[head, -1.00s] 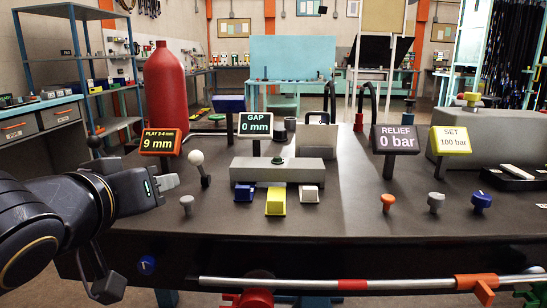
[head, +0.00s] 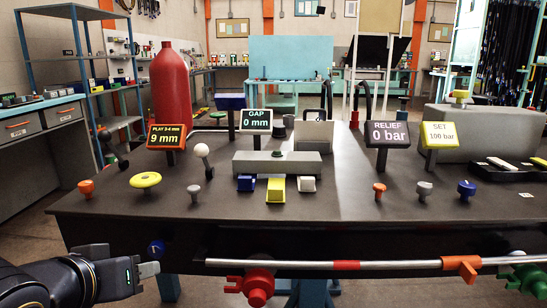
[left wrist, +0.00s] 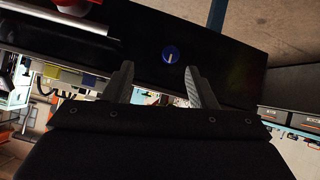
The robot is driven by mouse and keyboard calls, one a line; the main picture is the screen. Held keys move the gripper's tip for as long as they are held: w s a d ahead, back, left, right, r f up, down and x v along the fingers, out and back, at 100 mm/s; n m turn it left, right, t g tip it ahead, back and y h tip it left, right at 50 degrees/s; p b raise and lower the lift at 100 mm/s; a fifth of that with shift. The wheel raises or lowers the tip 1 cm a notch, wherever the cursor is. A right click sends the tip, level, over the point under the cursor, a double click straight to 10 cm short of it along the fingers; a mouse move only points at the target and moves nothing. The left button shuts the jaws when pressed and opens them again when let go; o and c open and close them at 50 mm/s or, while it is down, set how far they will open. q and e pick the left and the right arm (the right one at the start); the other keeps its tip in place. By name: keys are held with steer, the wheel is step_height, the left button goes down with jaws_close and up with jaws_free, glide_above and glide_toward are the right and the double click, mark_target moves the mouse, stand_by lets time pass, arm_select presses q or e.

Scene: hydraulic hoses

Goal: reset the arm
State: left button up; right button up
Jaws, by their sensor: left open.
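My left gripper (head: 150,270) is at the lower left in the head view, in front of the bench's front face and below its top. In the left wrist view its two fingers (left wrist: 159,68) are spread apart with nothing between them. A blue knob with a white mark (left wrist: 171,54) is seen beyond the fingertips. The same blue knob (head: 156,250) is on the bench's front face, just above the gripper in the head view. My right gripper is in neither view.
The dark bench (head: 330,215) carries a lever with a white ball (head: 202,150), a yellow knob (head: 145,180), an orange knob (head: 86,188) and displays reading 9 mm, 0 mm, 0 bar and 100 bar. A metal rail (head: 300,264) with red and green valves runs along the front.

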arm_select(q)
steer(key=s+d+f+g+h, duration=0.1)
steer(key=s+f+g+h, duration=0.15)
steer(key=s+f, duration=0.55)
steer(key=s+f+g+h, duration=0.1)
steer(key=s+f+g, duration=0.3)
steer(key=f, duration=0.8)
step_height(320, 180, up, 34)
steer(key=t+p, duration=0.1)
steer(key=p, duration=3.2)
steer(key=shift+s+d+p, duration=0.15)
steer(key=shift+s+p, duration=0.15)
steer(key=shift+y, duration=0.25)
